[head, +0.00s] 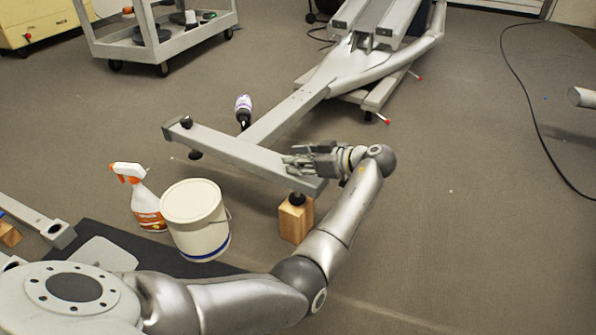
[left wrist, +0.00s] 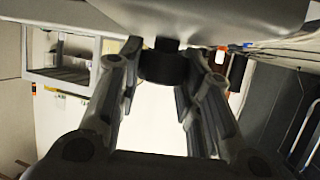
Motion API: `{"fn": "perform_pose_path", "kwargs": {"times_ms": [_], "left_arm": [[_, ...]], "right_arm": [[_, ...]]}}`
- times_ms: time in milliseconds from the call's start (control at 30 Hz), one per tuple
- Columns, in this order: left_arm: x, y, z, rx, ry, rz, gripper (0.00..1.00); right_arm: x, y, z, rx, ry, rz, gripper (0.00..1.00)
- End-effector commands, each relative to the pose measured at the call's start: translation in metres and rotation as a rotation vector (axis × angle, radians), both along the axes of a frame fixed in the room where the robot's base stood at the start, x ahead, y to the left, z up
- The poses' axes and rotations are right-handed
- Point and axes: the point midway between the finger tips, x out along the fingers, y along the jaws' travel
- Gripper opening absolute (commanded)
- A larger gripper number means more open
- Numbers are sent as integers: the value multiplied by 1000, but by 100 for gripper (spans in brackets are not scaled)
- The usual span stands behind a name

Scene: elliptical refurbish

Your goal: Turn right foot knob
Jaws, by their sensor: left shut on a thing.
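The elliptical's grey foot bar (head: 235,152) lies across the middle of the head view. Its right end is over a wooden block (head: 294,220), with a black foot (head: 297,198) between them. My left gripper (head: 292,160) is at the bar's right end. In the left wrist view its two fingers are shut on a black round foot knob (left wrist: 164,66), one on each side, just against a grey surface. In the head view the fingers and bar hide this knob. Another black knob (head: 186,122) shows at the bar's left end. My right gripper is not in view.
A white bucket (head: 196,220) and a spray bottle (head: 145,203) stand in front of the bar. A dark bottle (head: 243,108) stands behind it. A wheeled cart (head: 160,52) is at the back left.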

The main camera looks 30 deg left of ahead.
Motion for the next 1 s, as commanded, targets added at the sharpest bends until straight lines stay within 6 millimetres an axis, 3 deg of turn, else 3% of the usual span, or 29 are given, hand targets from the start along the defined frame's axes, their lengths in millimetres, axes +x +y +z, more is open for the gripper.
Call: {"fn": "perform_pose_path", "kwargs": {"times_ms": [33,100,400,1000], "left_arm": [[2,1,-4,3,-2,37,9],[2,2,-3,3,-2,85,9],[1,2,-1,3,-1,234,9],[1,3,1,3,-2,355,9]], "right_arm": [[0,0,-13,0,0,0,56],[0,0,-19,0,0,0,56],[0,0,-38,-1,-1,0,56],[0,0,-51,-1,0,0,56]]}}
